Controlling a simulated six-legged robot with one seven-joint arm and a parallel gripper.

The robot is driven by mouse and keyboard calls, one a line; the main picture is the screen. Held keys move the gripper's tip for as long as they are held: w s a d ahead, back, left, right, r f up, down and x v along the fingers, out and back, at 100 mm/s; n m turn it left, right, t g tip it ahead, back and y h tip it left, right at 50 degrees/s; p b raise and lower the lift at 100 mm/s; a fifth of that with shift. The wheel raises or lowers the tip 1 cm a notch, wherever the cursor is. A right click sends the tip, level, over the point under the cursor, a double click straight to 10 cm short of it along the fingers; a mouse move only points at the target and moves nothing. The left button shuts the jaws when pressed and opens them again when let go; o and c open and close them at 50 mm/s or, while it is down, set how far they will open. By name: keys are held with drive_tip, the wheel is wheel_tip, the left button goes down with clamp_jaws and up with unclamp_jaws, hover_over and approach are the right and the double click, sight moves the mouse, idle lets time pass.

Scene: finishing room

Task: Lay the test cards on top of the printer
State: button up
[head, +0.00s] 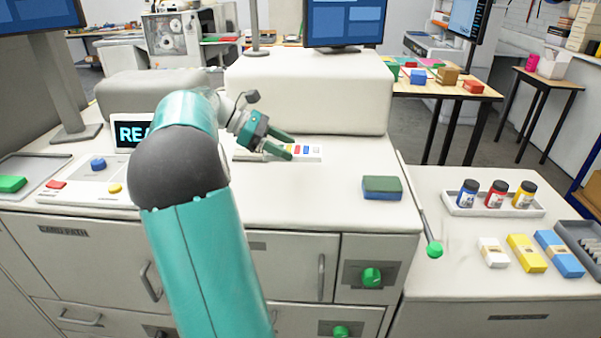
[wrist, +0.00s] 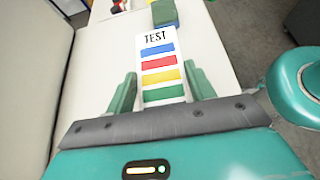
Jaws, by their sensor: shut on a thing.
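The test cards (wrist: 160,62) show as a white block marked TEST with blue, red, yellow and green stripes. They lie between the two green fingers of my gripper (wrist: 162,80), which is shut on them. In the head view my gripper (head: 289,146) holds the cards (head: 313,153) over the white top of the printer (head: 320,205), in front of its raised block (head: 310,95). I cannot tell whether the cards touch the top. The fingers and arm hide part of them in the head view.
A green-and-blue block (head: 382,188) lies on the top to the right. A display (head: 130,134) and a button panel (head: 95,180) are at the left. A side counter (head: 450,275) at the right bears bottles and coloured boxes. The top's front middle is clear.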

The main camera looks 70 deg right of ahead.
hover_over(301, 183)
wheel_tip(301, 183, down, 5)
drive_tip(key=shift+w+a+f, duration=0.1)
drive_tip(key=shift+w, duration=0.05)
drive_tip(key=shift+f, duration=1.65)
drive_tip(key=o, duration=1)
drive_tip(key=shift+f, duration=0.1)
drive_tip(key=shift+o, duration=0.2)
drive_tip(key=v, duration=1.2)
